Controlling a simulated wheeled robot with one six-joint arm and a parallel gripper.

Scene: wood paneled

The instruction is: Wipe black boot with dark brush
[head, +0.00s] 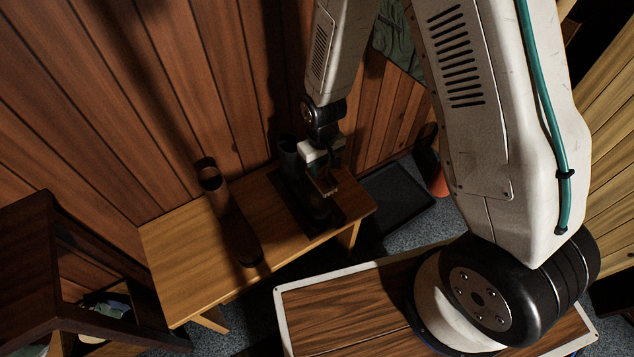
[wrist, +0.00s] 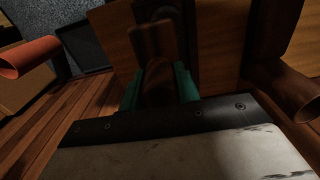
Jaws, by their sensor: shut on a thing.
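The black boot (head: 289,158) stands on the wooden bench, its shaft near the wall and its foot toward the bench's front edge. My gripper (head: 324,172) is at the boot, over its foot, and partly hides it. In the wrist view, the green fingers of my gripper (wrist: 159,88) are shut on the brown handle of the dark brush (wrist: 158,72). The brush's broad end points away from my gripper toward the dark boot shape. Shadow hides whether its bristles touch the boot.
A brown boot (head: 228,215) stands on the bench (head: 175,250) to the left. A dark tray (head: 397,193) lies on the floor to the right, near an orange-red object (head: 433,172). A dark wooden shelf (head: 45,245) is at the far left. The wood-paneled wall (head: 150,90) closes off the back.

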